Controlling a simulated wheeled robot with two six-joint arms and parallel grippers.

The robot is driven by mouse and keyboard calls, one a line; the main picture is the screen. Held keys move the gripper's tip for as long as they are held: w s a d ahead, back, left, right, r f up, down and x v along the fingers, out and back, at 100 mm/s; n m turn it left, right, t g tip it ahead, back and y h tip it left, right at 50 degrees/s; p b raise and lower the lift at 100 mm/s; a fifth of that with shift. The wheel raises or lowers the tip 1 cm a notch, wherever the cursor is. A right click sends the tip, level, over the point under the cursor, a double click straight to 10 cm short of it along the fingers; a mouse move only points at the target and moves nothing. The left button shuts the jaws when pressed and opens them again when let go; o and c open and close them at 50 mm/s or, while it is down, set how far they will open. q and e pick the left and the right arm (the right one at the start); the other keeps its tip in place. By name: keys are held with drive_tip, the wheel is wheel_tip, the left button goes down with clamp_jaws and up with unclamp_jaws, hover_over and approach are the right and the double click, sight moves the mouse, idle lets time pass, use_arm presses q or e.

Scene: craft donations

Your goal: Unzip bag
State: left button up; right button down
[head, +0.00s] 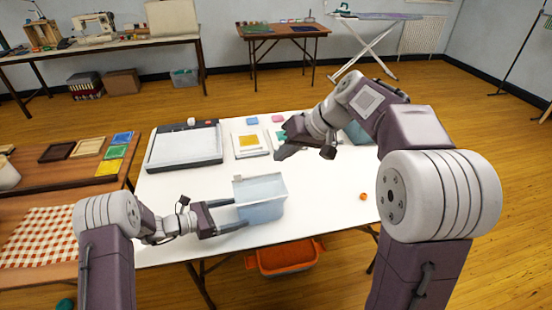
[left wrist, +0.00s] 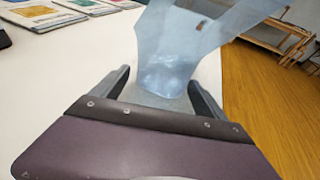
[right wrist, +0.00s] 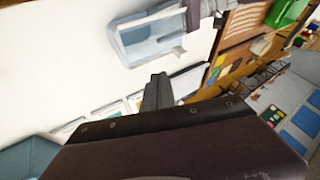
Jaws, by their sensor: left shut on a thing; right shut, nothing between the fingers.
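The bag (head: 264,209) is a translucent pale-blue pouch standing on the white table near its front edge. The left wrist view shows the bag (left wrist: 185,45) rising between the fingers (left wrist: 160,92). My right gripper (head: 283,148) is shut and empty above the table, behind and right of the bag. The right wrist view shows its closed fingers (right wrist: 158,92) apart from the bag (right wrist: 150,42). I cannot make out the zip.
A small orange item (head: 363,196) lies to the right. A teal object (head: 357,133) is partly hidden by my right arm. An orange bin (head: 285,258) is below the table.

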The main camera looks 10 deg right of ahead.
use_arm(q)
drive_tip(key=o, duration=0.9)
drive_tip(key=shift+c, duration=0.2)
drive_tip(key=v, duration=0.9)
drive_tip(key=shift+p, duration=0.4)
use_arm(e)
drive_tip(key=v, duration=1.2)
drive_tip(key=shift+r, duration=0.35)
use_arm(q)
drive_tip(key=shift+r, duration=0.15)
use_arm(e)
drive_tip(key=shift+r, duration=0.1)
